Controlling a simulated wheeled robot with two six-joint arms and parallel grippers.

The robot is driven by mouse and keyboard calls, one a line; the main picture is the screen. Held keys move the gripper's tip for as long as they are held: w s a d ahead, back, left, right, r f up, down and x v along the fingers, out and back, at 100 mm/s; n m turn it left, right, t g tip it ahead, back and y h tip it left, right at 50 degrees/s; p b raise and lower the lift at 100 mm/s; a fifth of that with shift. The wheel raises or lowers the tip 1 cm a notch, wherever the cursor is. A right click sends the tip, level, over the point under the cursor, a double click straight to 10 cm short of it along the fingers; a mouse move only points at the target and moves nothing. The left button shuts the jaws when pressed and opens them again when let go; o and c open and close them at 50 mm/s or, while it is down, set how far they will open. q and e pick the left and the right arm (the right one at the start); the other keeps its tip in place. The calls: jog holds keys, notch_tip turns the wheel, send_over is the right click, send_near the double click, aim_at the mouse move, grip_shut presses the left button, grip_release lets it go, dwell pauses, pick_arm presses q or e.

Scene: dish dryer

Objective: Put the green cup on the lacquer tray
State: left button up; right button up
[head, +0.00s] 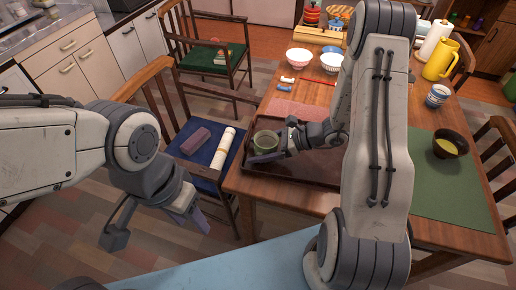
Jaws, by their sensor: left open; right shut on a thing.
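The green cup (265,138) is upright in the jaws of my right gripper (266,151), over the left part of the lacquer tray. I cannot tell whether its base touches the tray. The dark brown lacquer tray (290,174) lies at the near left corner of the wooden table, its right part hidden behind my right arm. My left gripper (158,230) is open and empty, low over the floor left of the table.
A chair with a blue seat (200,150) holds a purple block (195,141) and a cream roll (225,149) left of the table. Two bowls (299,58) stand behind the tray. A dark bowl (449,144) stands on the green mat (455,190) at right.

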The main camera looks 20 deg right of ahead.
jog(key=shift+f, duration=0.15)
jog(key=o, duration=1.4)
jog(key=shift+r, duration=0.3)
jog(key=v, duration=1.2)
jog(key=shift+p, duration=0.4)
